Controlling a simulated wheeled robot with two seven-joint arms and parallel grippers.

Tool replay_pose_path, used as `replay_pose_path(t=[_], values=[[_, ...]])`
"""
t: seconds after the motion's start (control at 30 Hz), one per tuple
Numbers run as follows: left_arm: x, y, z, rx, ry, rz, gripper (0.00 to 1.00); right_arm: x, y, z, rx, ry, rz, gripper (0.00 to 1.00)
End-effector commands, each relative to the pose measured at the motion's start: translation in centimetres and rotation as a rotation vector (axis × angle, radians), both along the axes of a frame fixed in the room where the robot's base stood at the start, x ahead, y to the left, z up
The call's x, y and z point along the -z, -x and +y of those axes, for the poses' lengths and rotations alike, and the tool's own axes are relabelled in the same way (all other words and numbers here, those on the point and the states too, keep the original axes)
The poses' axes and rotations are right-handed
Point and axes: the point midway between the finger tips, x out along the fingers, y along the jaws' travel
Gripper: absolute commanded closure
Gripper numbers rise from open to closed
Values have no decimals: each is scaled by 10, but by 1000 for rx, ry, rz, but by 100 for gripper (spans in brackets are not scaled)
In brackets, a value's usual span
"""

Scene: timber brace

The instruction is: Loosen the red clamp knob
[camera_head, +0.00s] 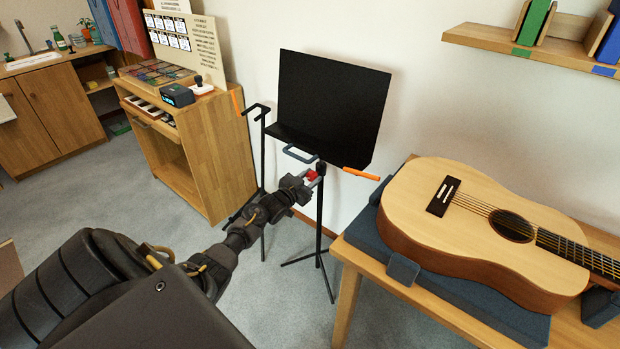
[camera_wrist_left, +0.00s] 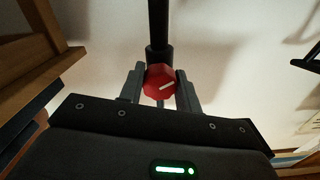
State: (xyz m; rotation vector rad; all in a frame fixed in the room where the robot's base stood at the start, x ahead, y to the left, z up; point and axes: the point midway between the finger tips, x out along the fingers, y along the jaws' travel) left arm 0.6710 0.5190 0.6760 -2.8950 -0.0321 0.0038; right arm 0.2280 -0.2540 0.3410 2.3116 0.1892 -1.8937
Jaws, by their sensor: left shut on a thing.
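The red clamp knob (camera_wrist_left: 160,82) sits on the black post of the music stand. In the head view the knob (camera_head: 311,175) shows as a small red spot at the tip of my left gripper (camera_head: 309,179). The black stand panel (camera_head: 328,108) is above it, tilted back. My right gripper is not in view.
An acoustic guitar (camera_head: 450,235) lies on dark padding on a wooden bench (camera_head: 348,301) at the right. A wooden cabinet (camera_head: 222,150) and a black hook-topped stand (camera_head: 262,160) are at the left. An orange bar (camera_head: 361,173) juts out beside the panel.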

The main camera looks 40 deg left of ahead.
Motion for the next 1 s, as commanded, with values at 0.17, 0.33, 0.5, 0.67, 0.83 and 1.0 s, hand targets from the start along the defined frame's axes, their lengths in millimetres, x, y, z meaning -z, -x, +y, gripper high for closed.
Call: replay_pose_path(t=[0.17, 0.33, 0.5, 0.67, 0.83, 1.0], values=[[2, 0, 0, 0, 1, 3, 52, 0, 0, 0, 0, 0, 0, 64], [1, 0, -1, 1, 0, 1, 45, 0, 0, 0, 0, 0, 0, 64], [1, 1, -1, 1, 0, 1, 45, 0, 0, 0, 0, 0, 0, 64], [1, 15, -1, 0, -1, 2, 45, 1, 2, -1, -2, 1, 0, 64], [0, 49, -2, 1, -1, 2, 45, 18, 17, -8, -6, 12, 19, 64], [0, 81, -3, 1, -1, 2, 45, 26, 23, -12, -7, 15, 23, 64]])
